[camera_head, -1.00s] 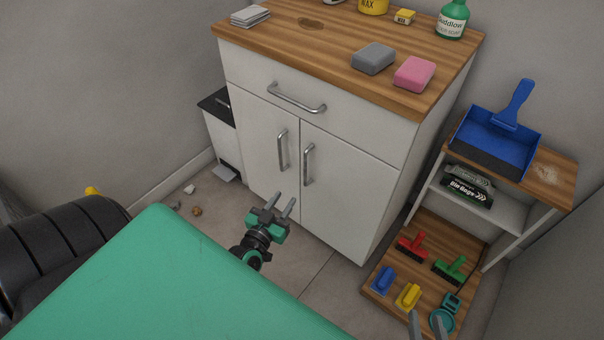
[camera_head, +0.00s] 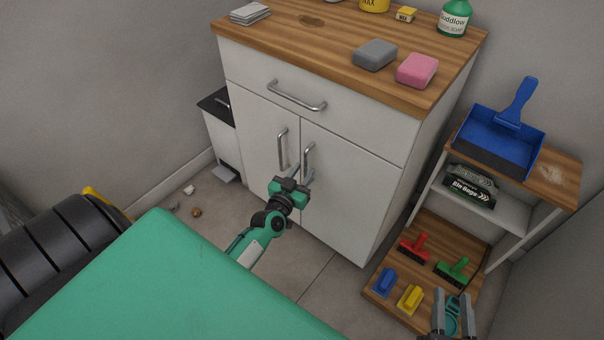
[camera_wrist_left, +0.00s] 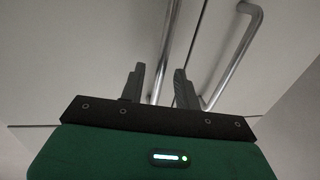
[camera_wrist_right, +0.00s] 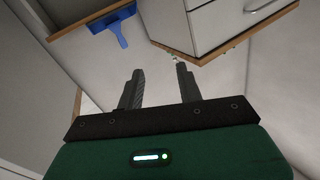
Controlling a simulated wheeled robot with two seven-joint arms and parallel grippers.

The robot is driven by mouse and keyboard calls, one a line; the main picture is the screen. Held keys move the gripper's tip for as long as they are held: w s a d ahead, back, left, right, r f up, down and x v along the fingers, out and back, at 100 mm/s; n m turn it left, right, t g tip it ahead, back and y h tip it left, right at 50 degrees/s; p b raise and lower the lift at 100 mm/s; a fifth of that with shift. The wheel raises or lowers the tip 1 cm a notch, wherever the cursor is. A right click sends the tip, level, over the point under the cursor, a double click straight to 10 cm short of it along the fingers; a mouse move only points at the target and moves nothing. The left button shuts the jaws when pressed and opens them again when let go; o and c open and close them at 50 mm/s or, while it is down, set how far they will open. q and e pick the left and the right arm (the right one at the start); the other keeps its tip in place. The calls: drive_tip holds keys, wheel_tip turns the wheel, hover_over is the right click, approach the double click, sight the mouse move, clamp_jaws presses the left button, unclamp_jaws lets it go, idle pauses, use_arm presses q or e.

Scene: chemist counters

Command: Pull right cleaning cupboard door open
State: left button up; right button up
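The right cupboard door (camera_head: 345,195) is white and appears closed, with a vertical metal bar handle (camera_head: 308,165) near its left edge. My left gripper (camera_head: 303,172) is at this handle, open. In the left wrist view its fingers (camera_wrist_left: 157,80) stand apart, with one handle bar (camera_wrist_left: 167,45) running between them; contact cannot be told. The left door (camera_head: 262,140) is also closed, and its own handle (camera_head: 282,150) is close by. My right gripper (camera_head: 451,298) is open and empty at the lower right, above the low wooden shelf.
A drawer with a handle (camera_head: 297,97) sits above the doors. To the right, a shelf unit holds a blue dustpan (camera_head: 500,140), a box (camera_head: 470,187) and several brushes. A pedal bin (camera_head: 220,120) stands left of the cupboard. Floor in front of the doors is mostly clear.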

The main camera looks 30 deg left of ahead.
use_arm(q)
clamp_jaws()
drive_tip(key=shift+s, duration=0.1)
